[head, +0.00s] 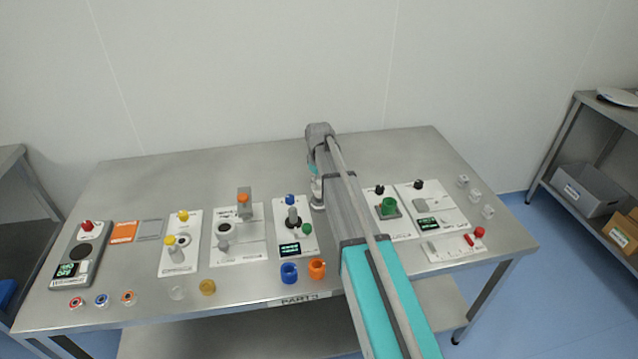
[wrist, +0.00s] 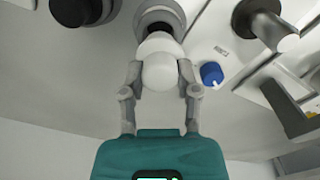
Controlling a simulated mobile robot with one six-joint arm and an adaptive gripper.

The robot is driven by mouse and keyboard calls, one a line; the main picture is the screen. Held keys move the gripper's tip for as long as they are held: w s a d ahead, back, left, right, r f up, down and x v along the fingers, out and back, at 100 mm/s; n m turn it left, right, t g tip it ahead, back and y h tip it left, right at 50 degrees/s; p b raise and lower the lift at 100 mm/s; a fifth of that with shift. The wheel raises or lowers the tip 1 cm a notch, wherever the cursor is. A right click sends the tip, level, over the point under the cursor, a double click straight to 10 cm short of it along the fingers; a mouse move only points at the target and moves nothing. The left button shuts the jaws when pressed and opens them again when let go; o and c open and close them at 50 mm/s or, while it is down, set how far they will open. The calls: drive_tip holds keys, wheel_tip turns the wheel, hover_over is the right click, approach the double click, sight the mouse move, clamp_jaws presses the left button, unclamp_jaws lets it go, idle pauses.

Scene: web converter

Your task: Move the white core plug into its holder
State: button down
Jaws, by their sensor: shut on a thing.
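The white core plug (wrist: 160,65) is a rounded white piece between the two fingers of my gripper (wrist: 160,75) in the wrist view. The fingers are shut on its sides. A grey round piece (wrist: 158,12) lies directly beyond the plug, and the plug's front overlaps it. I cannot tell whether they touch, or whether this is the holder. In the head view my gripper (head: 318,198) is low over the table, just right of the panel with the blue knob (head: 290,200). My arm hides most of that area, and the plug is not clear there.
The blue knob also shows beside the plug in the wrist view (wrist: 211,73). A dark round piece (wrist: 80,10) is at upper left there. Blue (head: 289,273) and orange (head: 317,268) rings stand near the table's front. A green part (head: 389,207) sits right of my arm. The table's back is clear.

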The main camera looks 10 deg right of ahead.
sight(319, 191)
drive_tip(key=shift+f+b, duration=2.2)
idle(1.5)
drive_tip(key=shift+c, duration=1.3)
unclamp_jaws()
drive_tip(key=shift+r, duration=0.25)
wheel_tip(319, 191, up, 10)
drive_tip(key=p, duration=1)
drive_tip(key=shift+f, duration=0.25)
drive_tip(key=s+m, duration=0.6)
drive_tip(key=s, duration=2.3)
drive_tip(key=shift+s+a, duration=0.15)
drive_tip(key=shift+a, duration=0.05)
